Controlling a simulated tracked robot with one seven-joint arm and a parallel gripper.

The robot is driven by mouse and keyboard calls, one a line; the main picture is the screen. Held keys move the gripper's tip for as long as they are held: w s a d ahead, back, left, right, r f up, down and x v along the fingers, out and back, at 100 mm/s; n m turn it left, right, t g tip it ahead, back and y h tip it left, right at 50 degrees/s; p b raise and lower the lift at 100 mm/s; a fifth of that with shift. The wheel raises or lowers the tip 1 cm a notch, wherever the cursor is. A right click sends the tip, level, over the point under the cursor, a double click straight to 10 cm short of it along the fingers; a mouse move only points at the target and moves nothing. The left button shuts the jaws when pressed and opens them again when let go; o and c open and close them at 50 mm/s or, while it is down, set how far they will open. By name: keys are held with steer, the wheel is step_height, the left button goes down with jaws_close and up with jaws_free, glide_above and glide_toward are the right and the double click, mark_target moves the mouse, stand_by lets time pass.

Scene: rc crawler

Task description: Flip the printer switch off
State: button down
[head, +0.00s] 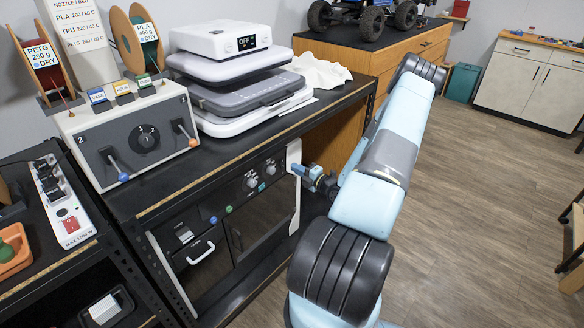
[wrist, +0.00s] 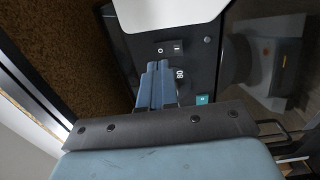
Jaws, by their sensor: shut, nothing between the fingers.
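The printer (head: 235,225) is the dark-fronted machine under the shelf, with knobs, small buttons and a white right side panel. In the wrist view, a small black rocker switch (wrist: 168,50) marked O and I sits on the printer's dark panel, just below a white edge. My gripper (head: 297,169) is at the upper right of the printer's front. In the wrist view, its blue fingers (wrist: 157,66) are shut, empty, with tips just below the switch. I cannot tell whether they touch the panel. The switch is not clearly visible in the head view.
A white box with levers (head: 135,135), filament spools (head: 42,65) and a scale-like device reading OFF (head: 222,38) stand on the shelf above. A power strip with a red switch (head: 72,225) lies at left. Open floor (head: 470,190) is at right.

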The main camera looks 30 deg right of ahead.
steer(key=v, duration=0.9)
steer(key=shift+r, duration=0.25)
steer(key=shift+s+d, duration=0.1)
